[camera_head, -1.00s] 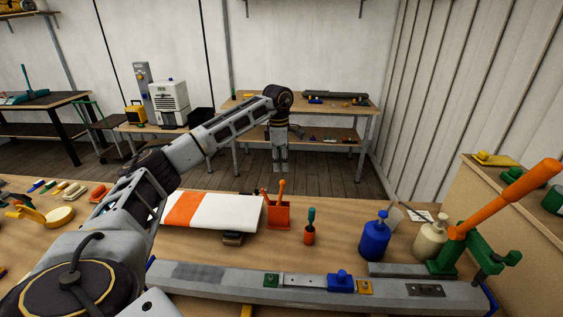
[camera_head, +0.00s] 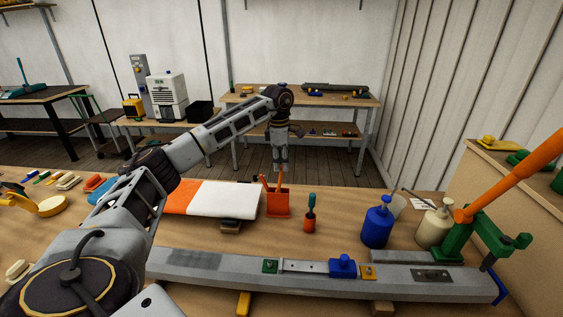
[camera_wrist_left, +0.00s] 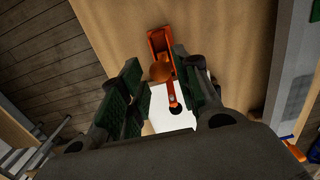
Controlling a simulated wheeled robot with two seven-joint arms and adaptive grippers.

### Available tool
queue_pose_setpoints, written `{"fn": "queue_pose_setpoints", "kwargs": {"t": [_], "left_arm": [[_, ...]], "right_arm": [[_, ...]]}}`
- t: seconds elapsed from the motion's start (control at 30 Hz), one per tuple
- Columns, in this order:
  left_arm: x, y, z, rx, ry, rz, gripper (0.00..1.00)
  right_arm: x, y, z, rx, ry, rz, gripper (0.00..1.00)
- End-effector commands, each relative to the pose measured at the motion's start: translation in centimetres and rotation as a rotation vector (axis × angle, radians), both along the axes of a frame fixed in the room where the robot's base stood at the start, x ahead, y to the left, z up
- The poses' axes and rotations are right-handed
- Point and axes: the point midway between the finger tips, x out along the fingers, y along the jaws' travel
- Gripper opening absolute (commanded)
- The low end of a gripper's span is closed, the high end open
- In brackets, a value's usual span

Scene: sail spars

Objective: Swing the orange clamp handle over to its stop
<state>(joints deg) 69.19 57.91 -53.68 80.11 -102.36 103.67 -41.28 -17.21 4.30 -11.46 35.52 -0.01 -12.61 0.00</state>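The orange clamp handle (camera_head: 515,180) slants up and to the right from the green clamp (camera_head: 462,240) at the right end of the grey spar (camera_head: 220,262). Its upper end is cut off by the right picture edge. My left gripper (camera_head: 281,163) hangs fingers down in the middle of the head view, far left of the handle and apart from it. The clamp handle cannot be made out in the wrist view. My right gripper is not in view.
An orange holder (camera_head: 278,204), an orange cup with a tool (camera_head: 310,223), a blue bottle (camera_head: 377,226) and a cream bottle (camera_head: 433,228) stand behind the spar. A white and orange folded cloth (camera_head: 218,200) lies left.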

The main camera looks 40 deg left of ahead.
Motion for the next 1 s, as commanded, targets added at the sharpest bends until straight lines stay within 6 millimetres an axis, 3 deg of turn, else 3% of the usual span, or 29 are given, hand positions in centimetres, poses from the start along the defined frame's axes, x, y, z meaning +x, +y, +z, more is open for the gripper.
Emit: {"fn": "queue_pose_setpoints", "kwargs": {"t": [0.2, 0.4, 0.67, 1.0], "left_arm": [[0.0, 0.0, -1.4, 0.000, 0.000, 0.000, 0.31], [0.1, 0.0, -1.1, 0.000, -0.001, 0.000, 0.07], [0.2, -0.2, -1.0, -0.001, -0.003, 0.000, 0.07], [0.9, -1.4, -1.3, -0.002, -0.004, -0.001, 0.08]], "right_arm": [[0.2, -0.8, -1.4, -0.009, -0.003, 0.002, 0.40], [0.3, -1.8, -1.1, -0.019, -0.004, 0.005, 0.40], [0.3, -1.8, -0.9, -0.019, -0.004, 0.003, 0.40], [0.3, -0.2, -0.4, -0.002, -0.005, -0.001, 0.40]]}}
